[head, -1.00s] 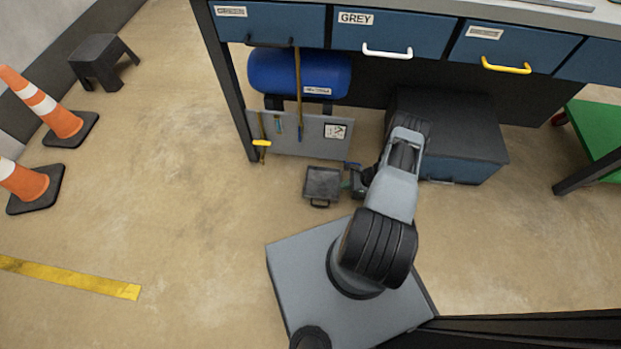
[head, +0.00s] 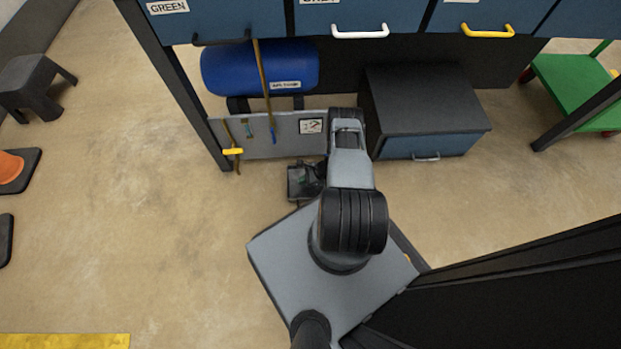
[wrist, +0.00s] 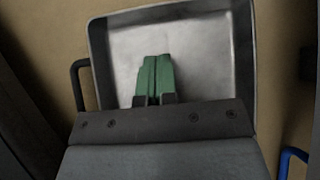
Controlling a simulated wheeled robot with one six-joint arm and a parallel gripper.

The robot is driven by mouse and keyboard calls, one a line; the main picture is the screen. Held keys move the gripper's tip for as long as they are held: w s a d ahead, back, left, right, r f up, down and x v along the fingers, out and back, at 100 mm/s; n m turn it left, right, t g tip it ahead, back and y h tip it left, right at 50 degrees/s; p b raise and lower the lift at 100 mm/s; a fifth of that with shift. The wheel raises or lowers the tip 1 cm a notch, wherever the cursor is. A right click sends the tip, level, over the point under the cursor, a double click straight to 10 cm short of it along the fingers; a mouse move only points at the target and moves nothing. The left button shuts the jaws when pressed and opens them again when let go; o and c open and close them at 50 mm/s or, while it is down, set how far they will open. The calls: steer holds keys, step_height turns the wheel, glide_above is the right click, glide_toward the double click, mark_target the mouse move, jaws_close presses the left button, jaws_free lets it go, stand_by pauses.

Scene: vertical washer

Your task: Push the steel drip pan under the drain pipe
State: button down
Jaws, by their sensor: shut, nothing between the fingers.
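The steel drip pan (head: 296,183) is a small square dark tray on the floor in front of a grey panel under the bench. My gripper (head: 312,180) partly covers it in the head view. In the wrist view the pan (wrist: 205,50) fills the upper middle, with a dark handle on its left side. My green gripper fingers (wrist: 154,77) are together and empty, over the pan's inside; I cannot tell whether they touch it. A thin yellow-brown pipe with a blue end (head: 265,90) hangs before the blue tank; I cannot tell whether it is the drain pipe.
The blue tank (head: 260,67) sits behind the grey panel (head: 290,145). A dark cabinet with a blue drawer (head: 425,145) stands right of my arm. A bench leg (head: 180,90) is at the left. The floor left of the pan is open. A blue curved piece (wrist: 289,160) shows in the wrist view.

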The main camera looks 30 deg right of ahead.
mark_target(288, 185)
steer(key=shift+w+a+f, duration=0.1)
steer(key=shift+w+a, duration=0.25)
steer(key=shift+a, duration=0.3)
steer(key=shift+w+a+f, duration=0.1)
steer(key=shift+w+a, duration=0.25)
steer(key=shift+a, duration=0.35)
steer(key=shift+w+a, duration=0.35)
steer(key=shift+a, duration=0.3)
